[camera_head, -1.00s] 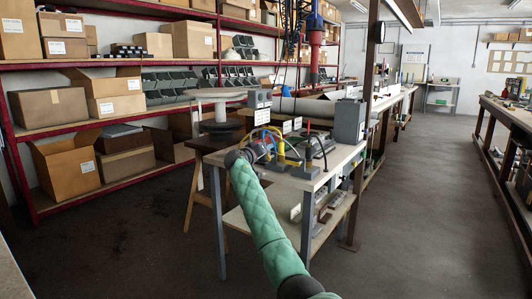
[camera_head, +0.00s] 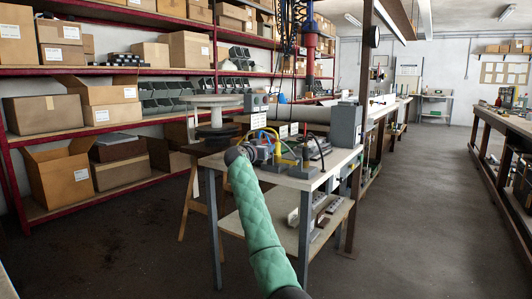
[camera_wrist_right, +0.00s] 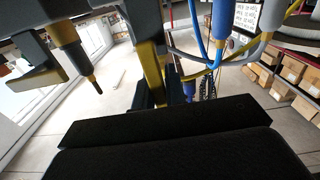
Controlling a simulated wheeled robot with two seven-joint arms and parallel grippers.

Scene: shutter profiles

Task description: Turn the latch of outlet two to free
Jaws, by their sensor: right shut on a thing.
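My right arm reaches up to the small workbench (camera_head: 335,160), and my right gripper (camera_head: 262,152) is at the group of outlets on its near left side. Hoses in blue and yellow rise from grey fittings there, and a yellow fitting (camera_head: 286,154) stands just right of the gripper. In the right wrist view, a grey and yellow upright part (camera_wrist_right: 150,60) stands straight ahead, with a blue hose fitting (camera_wrist_right: 219,35) to its right. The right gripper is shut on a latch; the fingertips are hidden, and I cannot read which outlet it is. My left gripper is out of view.
A grey box (camera_head: 347,124) stands at the bench's right end, and a grey twin-socket box (camera_head: 257,104) at the back left. A cable reel (camera_head: 217,120) stands behind on the left. Shelves with cartons (camera_head: 45,112) line the left wall. The floor to the right is clear.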

